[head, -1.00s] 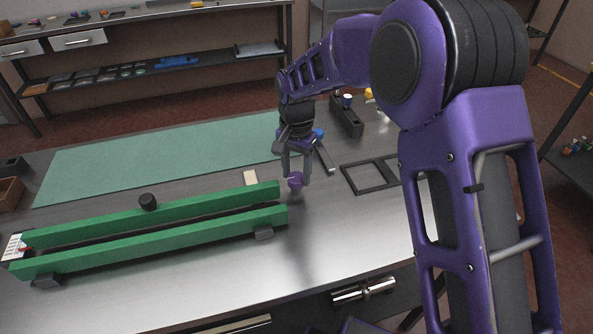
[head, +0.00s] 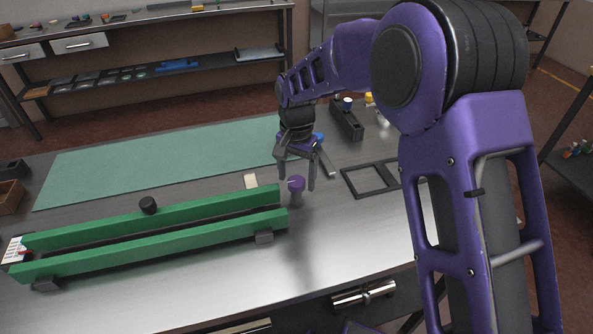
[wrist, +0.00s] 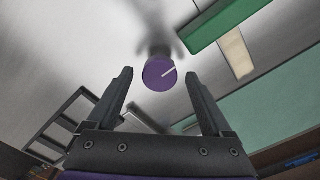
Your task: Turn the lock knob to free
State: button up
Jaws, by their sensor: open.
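A purple round knob (head: 296,184) with a white line on its top stands on a short grey post on the metal bench, just right of the green rails. My gripper (head: 297,183) points down at it with its fingers spread and empty. In the wrist view, the knob (wrist: 160,73) lies ahead between the two fingertips, with a clear gap on each side. Its white line points right and slightly up there. A smaller black knob (head: 148,203) sits on the far green rail. No lock marking is readable on either knob.
Two long green rails (head: 160,239) fill the bench's front left. A pale block (head: 250,181) lies behind their right end. A dark flat frame (head: 368,179) lies right of my gripper. A green mat (head: 150,170) covers the back. The front right bench top is clear.

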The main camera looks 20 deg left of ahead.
aim_at(297, 180)
notch_tip(297, 180, up, 18)
jog(key=shift+f+p, duration=0.25)
jog(key=shift+p, duration=0.15)
dwell(0.4)
